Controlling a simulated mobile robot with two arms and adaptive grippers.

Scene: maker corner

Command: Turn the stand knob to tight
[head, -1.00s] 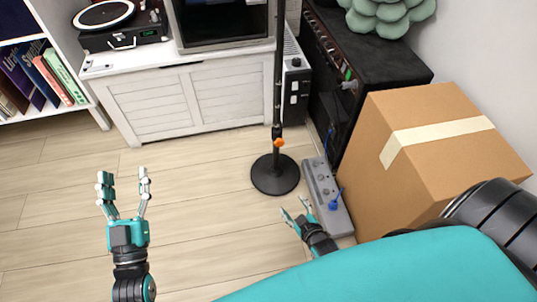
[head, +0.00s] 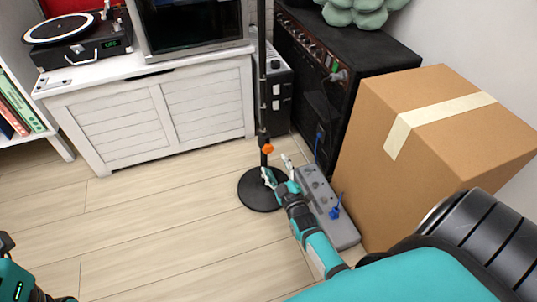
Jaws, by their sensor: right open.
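The stand knob (head: 268,149) is a small orange knob low on a thin black upright stand (head: 262,85). The stand has a round black base (head: 257,195) on the wooden floor. My right gripper (head: 276,169) is open and empty, with its fingers pointing up at the stand just below and right of the knob. The knob shows clear of the fingers; I cannot tell how far apart they are in depth. The knob's setting cannot be read. Part of my left arm shows at the lower left corner, without visible fingers.
A grey power strip (head: 338,222) with a blue plug lies right of my right gripper. A cardboard box (head: 370,150) and a black amplifier (head: 385,50) stand at the right. A white cabinet (head: 120,125) is behind at left. The floor left of the stand is clear.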

